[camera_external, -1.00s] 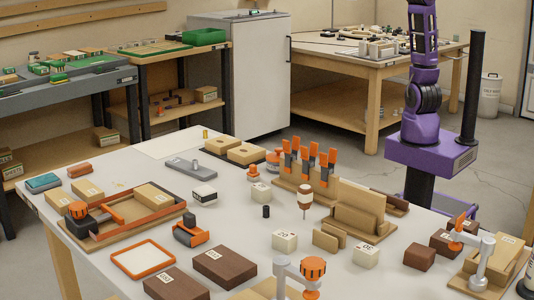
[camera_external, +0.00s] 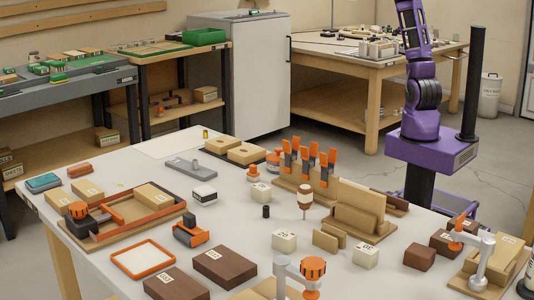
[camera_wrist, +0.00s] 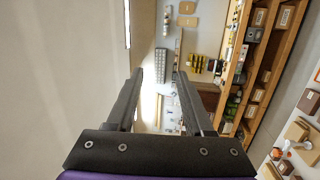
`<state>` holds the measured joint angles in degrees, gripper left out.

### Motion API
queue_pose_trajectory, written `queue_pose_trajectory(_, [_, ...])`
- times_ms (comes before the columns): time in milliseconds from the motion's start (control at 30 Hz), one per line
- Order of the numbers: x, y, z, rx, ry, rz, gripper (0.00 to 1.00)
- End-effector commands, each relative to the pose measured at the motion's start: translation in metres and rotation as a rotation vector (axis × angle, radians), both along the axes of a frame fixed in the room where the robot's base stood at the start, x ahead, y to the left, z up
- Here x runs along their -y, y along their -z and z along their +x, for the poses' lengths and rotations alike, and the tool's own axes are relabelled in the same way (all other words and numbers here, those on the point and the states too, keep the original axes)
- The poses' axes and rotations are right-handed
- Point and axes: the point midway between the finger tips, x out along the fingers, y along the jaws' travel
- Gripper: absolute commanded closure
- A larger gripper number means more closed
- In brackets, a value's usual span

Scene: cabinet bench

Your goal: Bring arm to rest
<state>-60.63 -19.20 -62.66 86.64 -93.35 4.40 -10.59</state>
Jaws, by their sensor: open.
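My purple arm stands behind the bench at the right of the external view, raised upright, with its upper end cut off by the top edge. My gripper (camera_wrist: 157,78) shows only in the wrist view. Its two dark fingers are apart, with nothing between them. Beyond the fingers, the wrist view shows a wall with hanging items and shelves, turned sideways. No object touches the fingers.
The white workbench (camera_external: 105,262) holds wooden blocks, orange clamps (camera_external: 308,160) and an orange-framed tray (camera_external: 143,259). A grey cabinet (camera_external: 240,75) and a wooden table (camera_external: 345,72) stand behind. Open floor lies between the bench and the back table.

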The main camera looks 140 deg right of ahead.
Motion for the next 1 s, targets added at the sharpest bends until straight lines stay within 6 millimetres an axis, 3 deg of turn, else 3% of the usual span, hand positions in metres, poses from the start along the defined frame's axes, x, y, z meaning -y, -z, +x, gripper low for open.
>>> queue_pose_trajectory(133, [0.013,0.042,-0.020,-0.073,0.029,0.270,0.48])
queue_pose_trajectory(267, [0.005,0.100,-0.054,-0.187,0.073,0.575,0.48])
queue_pose_trajectory(467, [-0.046,0.202,-0.127,-0.424,0.184,0.986,0.48])
queue_pose_trajectory(600, [-0.095,0.275,-0.188,-0.609,0.303,1.205,0.48])
queue_pose_trajectory(700, [-0.127,0.319,-0.228,-0.721,0.396,1.322,0.48])
queue_pose_trajectory(833, [-0.156,0.360,-0.267,-0.826,0.501,1.423,0.48])
queue_pose_trajectory(1000, [-0.174,0.384,-0.291,-0.887,0.569,1.484,0.48])
